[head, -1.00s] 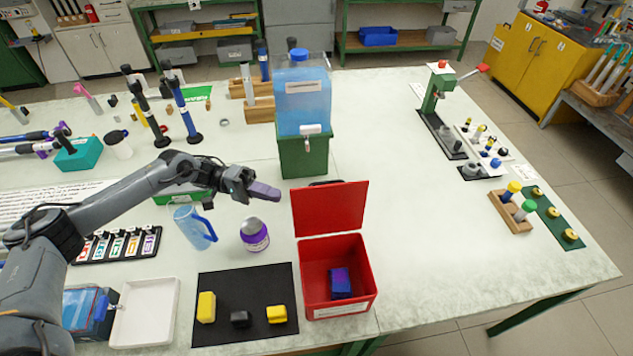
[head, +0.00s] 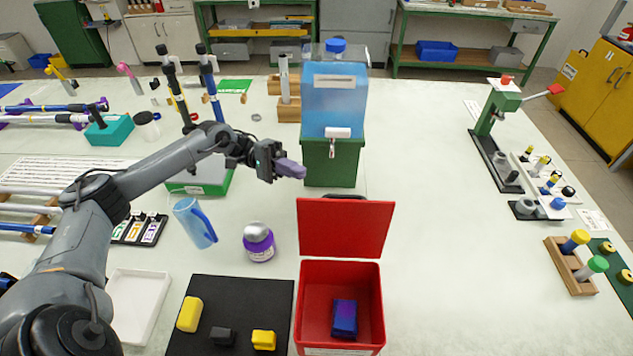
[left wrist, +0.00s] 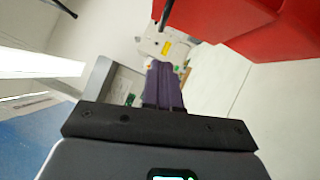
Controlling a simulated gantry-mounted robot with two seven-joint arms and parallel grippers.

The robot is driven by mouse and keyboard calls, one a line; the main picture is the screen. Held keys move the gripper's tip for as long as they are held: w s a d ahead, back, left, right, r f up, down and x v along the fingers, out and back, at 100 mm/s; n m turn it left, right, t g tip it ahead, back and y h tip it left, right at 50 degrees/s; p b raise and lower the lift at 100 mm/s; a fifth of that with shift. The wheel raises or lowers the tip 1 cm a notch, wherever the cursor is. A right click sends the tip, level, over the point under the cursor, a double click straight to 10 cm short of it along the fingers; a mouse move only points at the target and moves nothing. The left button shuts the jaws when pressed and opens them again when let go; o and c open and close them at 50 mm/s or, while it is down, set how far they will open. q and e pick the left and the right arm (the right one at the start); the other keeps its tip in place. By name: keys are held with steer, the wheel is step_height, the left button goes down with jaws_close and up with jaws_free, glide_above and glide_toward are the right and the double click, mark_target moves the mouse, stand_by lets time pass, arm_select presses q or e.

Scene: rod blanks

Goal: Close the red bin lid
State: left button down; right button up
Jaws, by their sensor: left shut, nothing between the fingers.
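The red bin (head: 315,323) stands on the table at front centre, with a blue block (head: 344,317) inside. Its red lid (head: 345,228) is open, standing up at the bin's back edge. My left gripper (head: 301,171) is shut and empty, above and behind the lid's upper left corner, seemingly apart from it. In the left wrist view its purple fingers (left wrist: 163,87) are together, and a red surface, seemingly the lid (left wrist: 255,25), fills the top right. My right gripper is not in view.
A water tank (head: 335,95) on a green stand (head: 332,163) is close behind the lid. A purple jar (head: 258,243) and a blue jug (head: 195,222) stand left of the bin. A black mat (head: 235,292) with yellow and black blocks lies beside it.

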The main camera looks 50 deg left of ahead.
mark_target(334, 195)
arm_select(q)
steer(key=shift+s+d+r+p, duration=0.2)
steer(key=shift+d+r, duration=0.1)
steer(key=shift+d, duration=1.1)
steer(key=shift+s+d+r+p, duration=0.1)
steer(key=shift+d+r+p, duration=0.2)
steer(key=shift+d, duration=1.15)
steer(key=shift+s+d+r+p, duration=0.15)
steer(key=shift+d+r, duration=0.2)
steer(key=shift+d, duration=1.05)
